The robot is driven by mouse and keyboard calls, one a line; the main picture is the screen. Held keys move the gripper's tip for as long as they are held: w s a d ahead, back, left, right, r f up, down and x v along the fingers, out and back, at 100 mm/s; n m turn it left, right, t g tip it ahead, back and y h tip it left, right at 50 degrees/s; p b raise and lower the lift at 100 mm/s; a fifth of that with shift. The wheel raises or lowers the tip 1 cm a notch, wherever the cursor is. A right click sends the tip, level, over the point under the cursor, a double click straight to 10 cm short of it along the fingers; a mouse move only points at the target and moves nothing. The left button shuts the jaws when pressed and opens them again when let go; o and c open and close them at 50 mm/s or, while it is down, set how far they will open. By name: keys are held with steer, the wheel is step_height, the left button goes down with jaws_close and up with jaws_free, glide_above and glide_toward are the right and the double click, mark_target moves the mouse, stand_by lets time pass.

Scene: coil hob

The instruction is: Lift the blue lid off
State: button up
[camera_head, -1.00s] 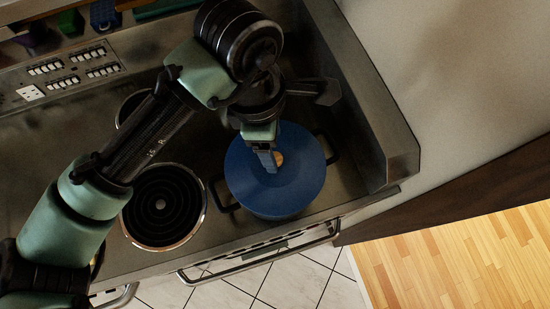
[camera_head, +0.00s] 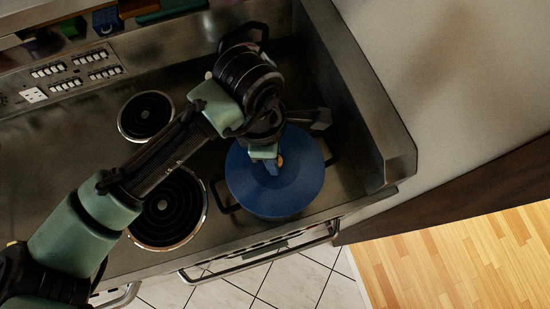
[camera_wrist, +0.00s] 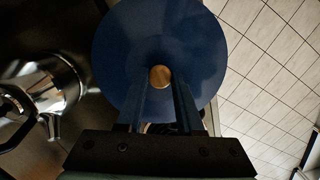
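The blue lid (camera_head: 298,178) is round with a small brass-coloured knob (camera_head: 280,161). It sits level on a pot with dark side handles at the front right of the hob. In the wrist view the lid (camera_wrist: 116,42) fills the upper middle, and its knob (camera_wrist: 160,76) lies centred at the fingertips. My gripper (camera_head: 270,168) is above the lid, by the knob. In the wrist view my gripper (camera_wrist: 160,86) has its two fingers apart, open, with the knob between or just beyond the tips. I cannot tell whether they touch it.
A shiny metal vessel (camera_wrist: 45,88) stands beside the lid in the wrist view; my arm mostly hides it in the head view. Two coil burners, a back one (camera_head: 146,116) and a front one (camera_head: 168,208), are bare. A raised metal side wall (camera_head: 372,120) bounds the right.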

jaws_close()
stand_by(1.0)
